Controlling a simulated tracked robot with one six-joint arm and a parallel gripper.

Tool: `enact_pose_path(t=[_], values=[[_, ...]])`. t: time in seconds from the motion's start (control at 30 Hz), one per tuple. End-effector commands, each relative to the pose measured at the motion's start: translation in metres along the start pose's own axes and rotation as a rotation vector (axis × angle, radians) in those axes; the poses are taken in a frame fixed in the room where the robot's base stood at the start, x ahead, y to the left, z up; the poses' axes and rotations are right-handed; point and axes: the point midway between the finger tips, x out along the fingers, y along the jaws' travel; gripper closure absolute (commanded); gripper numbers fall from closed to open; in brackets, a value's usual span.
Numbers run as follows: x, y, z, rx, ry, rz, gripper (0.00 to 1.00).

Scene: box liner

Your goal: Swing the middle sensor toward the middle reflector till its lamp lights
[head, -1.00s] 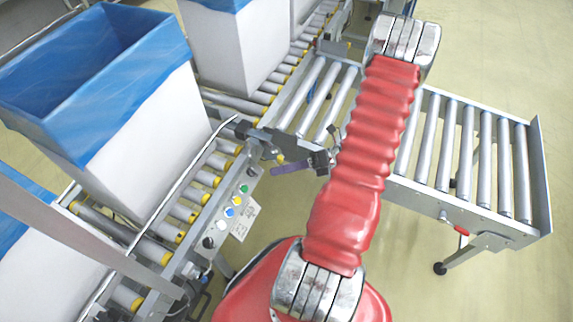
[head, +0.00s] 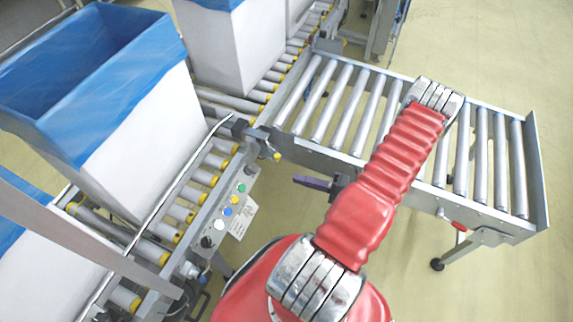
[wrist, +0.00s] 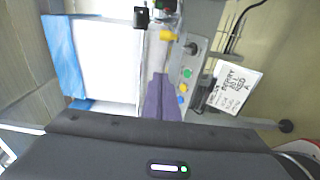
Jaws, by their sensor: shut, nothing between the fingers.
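A small black unit (head: 240,128) sits on a bracket at the near conveyor's side rail, with a yellow knob (head: 277,157) beside it. I take this to be the middle sensor, but cannot be sure. In the wrist view a black block (wrist: 141,17) and the yellow knob (wrist: 167,35) show ahead of the fingers. My gripper (head: 297,180), with purple fingers, is to the right of and below the knob, apart from it. In the wrist view my gripper (wrist: 160,75) is shut and empty. I cannot make out the middle reflector or a lit lamp.
A tall white box with a blue liner (head: 140,130) stands on the roller conveyor at left. A control panel with coloured buttons (head: 232,212) and a paper label (wrist: 233,87) is near my gripper. A side roller conveyor (head: 480,160) extends right. Open floor lies right.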

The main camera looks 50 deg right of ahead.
Motion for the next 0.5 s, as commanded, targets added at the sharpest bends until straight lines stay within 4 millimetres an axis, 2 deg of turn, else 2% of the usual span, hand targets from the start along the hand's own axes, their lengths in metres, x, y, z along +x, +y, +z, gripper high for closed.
enact_pose_path(t=[0.27, 0.5], values=[[0.017, 0.000, -0.001, 0.001, 0.004, 0.000, 1.00], [0.047, 0.000, -0.001, 0.000, 0.005, -0.001, 1.00]])
